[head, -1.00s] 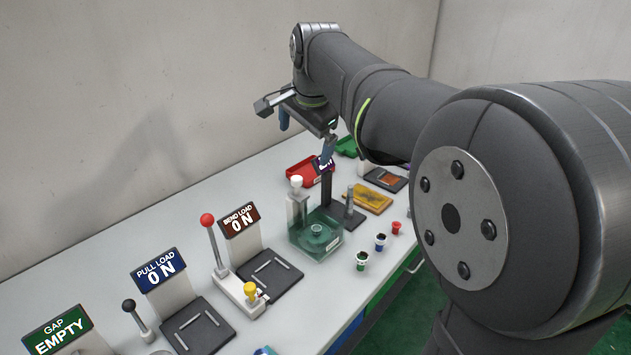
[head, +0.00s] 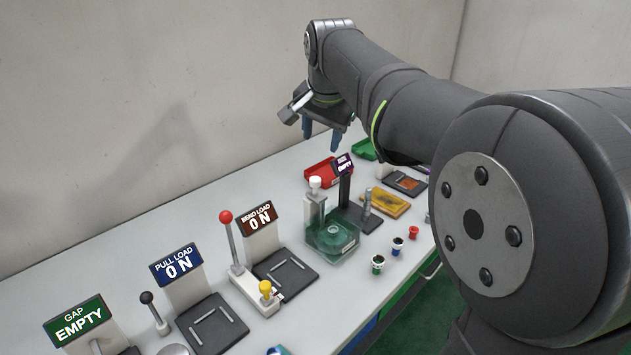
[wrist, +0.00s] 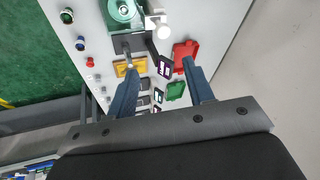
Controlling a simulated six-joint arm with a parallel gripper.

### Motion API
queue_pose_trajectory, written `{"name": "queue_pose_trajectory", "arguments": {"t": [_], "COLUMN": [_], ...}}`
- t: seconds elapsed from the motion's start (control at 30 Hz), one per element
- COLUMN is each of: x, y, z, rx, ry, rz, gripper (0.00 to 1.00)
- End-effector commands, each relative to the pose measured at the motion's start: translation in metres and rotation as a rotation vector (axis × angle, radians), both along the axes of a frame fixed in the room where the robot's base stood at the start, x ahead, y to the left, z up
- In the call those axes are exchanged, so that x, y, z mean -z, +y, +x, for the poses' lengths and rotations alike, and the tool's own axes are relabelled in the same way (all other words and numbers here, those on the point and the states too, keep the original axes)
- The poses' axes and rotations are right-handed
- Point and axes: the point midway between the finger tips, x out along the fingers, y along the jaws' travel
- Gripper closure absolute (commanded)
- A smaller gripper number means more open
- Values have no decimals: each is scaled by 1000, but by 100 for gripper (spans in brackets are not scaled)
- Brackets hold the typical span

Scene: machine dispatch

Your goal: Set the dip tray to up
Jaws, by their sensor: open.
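I take the dip tray to be the clear green tank (head: 333,238) in the middle of the bench, with a round fitting inside. A post with a white knob (head: 315,182) stands at its left rear; the knob appears high on the post. In the wrist view the tank (wrist: 121,10) is cut by the top edge, with the white knob (wrist: 162,31) beside it. My gripper (head: 322,138) is open and empty, above the back of the bench beyond the tank and touching nothing. Both fingers show in the wrist view (wrist: 160,72).
A small purple display (head: 344,164) on a dark post stands behind the tank. A red bin (head: 319,175) and a yellow tray (head: 387,203) are nearby. Small coloured jars (head: 397,246) line the front edge. Levers, including a red-knobbed one (head: 226,217), and signs stand to the left.

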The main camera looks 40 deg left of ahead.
Motion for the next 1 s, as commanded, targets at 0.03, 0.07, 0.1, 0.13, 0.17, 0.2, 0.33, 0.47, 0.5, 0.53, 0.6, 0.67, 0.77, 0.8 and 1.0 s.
{"name": "queue_pose_trajectory", "arguments": {"t": [0.03, 0.07, 0.1, 0.13, 0.17, 0.2, 0.33, 0.47, 0.5, 0.53, 0.6, 0.67, 0.77, 0.8, 1.0], "x": [-2, -3, -5, -6, -7, -8, -10, -4, 0, 3, 14, 26, 46, 55, 95], "y": [3, 4, 5, 6, 7, 8, 10, 12, 13, 14, 17, 20, 26, 29, 41], "z": [-2, -3, -4, -5, -6, -6, -7, -6, -5, -4, -1, 2, 8, 11, 23], "rx": [-79, -128, -192, -237, -278, -326, -428, -456, -457, -456, -455, -455, -454, -454, -454], "ry": [-34, -56, -83, -103, -119, -139, -181, -191, -191, -191, -190, -189, -189, -188, -190], "rz": [-24, -42, -64, -79, -94, -112, -148, -161, -161, -161, -161, -162, -162, -162, -161], "gripper": [52, 52, 52, 52, 52, 52, 52, 52, 52, 52, 52, 52, 52, 52, 52]}}
